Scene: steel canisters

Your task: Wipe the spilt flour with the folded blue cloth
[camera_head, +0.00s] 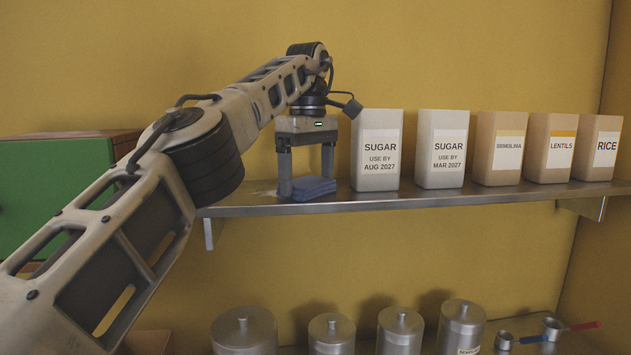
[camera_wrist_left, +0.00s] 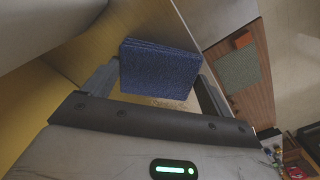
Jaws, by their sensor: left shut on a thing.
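The folded blue cloth (camera_head: 314,188) is at the left part of the steel shelf (camera_head: 430,196), low at the shelf top. My left gripper (camera_head: 307,180) points down and is shut on the cloth. The left wrist view also shows the cloth (camera_wrist_left: 160,68) between the two fingers of my left gripper (camera_wrist_left: 155,85). A faint pale patch, which looks like the spilt flour (camera_head: 265,193), lies on the shelf just left of the cloth. Whether the cloth touches the shelf, and any flour under it, I cannot tell. My right gripper is not in view.
A sugar bag (camera_head: 377,150) stands close to the right of the cloth. Another sugar bag (camera_head: 442,148), semolina (camera_head: 499,147), lentils (camera_head: 550,148) and rice (camera_head: 597,148) stand further right. A green-fronted box (camera_head: 60,190) is at the left. Steel canisters (camera_head: 244,330) stand below.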

